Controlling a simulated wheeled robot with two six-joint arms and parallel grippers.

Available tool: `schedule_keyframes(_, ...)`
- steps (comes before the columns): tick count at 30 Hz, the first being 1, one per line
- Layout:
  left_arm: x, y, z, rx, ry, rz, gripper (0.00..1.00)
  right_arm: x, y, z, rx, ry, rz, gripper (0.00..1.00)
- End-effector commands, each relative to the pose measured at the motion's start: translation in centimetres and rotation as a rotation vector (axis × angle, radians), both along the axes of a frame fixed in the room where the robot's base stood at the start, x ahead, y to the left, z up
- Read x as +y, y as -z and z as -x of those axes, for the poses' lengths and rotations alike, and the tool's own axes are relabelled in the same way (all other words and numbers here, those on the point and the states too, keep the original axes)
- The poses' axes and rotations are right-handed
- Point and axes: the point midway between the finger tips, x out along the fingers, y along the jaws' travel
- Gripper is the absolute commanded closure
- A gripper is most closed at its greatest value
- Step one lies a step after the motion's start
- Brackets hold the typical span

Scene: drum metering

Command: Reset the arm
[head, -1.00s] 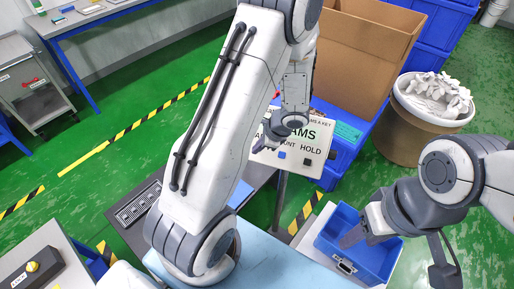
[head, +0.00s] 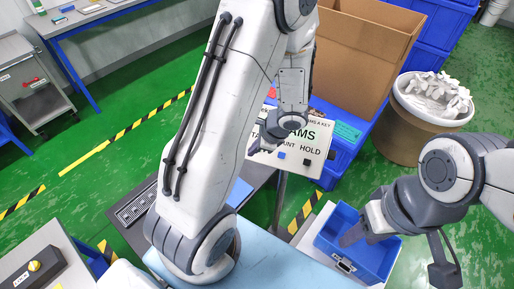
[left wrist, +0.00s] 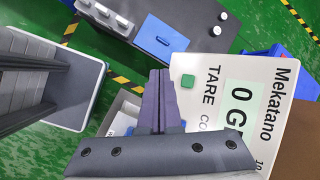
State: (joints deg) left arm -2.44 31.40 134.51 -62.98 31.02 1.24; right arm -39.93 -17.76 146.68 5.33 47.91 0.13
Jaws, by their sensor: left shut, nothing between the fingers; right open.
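My left arm fills the middle of the head view. Its gripper (head: 268,136) hangs in front of the white scale panel (head: 318,152), hiding part of the panel's text. In the left wrist view its two dark fingers (left wrist: 158,98) are together with nothing between them, and the panel (left wrist: 262,75) reads "0 G" and "TARE" beside them. I cannot tell from these views whether the fingers touch the panel. My right gripper (head: 352,236) is over the blue bin (head: 385,262) at the lower right, its fingers partly hidden and holding nothing that I can see.
A light blue work surface (head: 275,268) lies below my left arm. A large cardboard box (head: 360,45) stands behind the panel. A brown drum (head: 405,138) with white pieces (head: 436,92) stands at the right. Green floor is open at the left.

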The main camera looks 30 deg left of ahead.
Motion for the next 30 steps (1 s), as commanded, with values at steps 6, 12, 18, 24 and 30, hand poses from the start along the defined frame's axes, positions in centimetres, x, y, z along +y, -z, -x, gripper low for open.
schedule_keyframes(6, 0.0, 0.0, 0.0, 0.000, 0.000, 0.000, 1.00, 0.0, 0.0, 0.0, 0.000, 0.000, 0.000, 0.50)
schedule_keyframes(12, 0.0, 0.0, 0.0, 0.000, 0.000, 0.000, 1.00, 0.0, 0.0, 0.0, 0.000, 0.000, 0.000, 0.50)
schedule_keyframes(18, 0.0, 0.0, 0.0, 0.000, 0.000, 0.000, 1.00, 0.0, 0.0, 0.0, 0.000, 0.000, 0.000, 0.50)
schedule_keyframes(24, -1.4, -1.3, 0.0, -0.035, -0.027, 0.006, 1.00, 0.0, 0.2, 0.0, 0.000, 0.000, 0.000, 0.50)
schedule_keyframes(30, -8.6, -6.5, 2.6, -0.157, -0.172, 0.104, 1.00, 0.0, 1.2, 0.0, 0.000, 0.000, 0.000, 0.50)
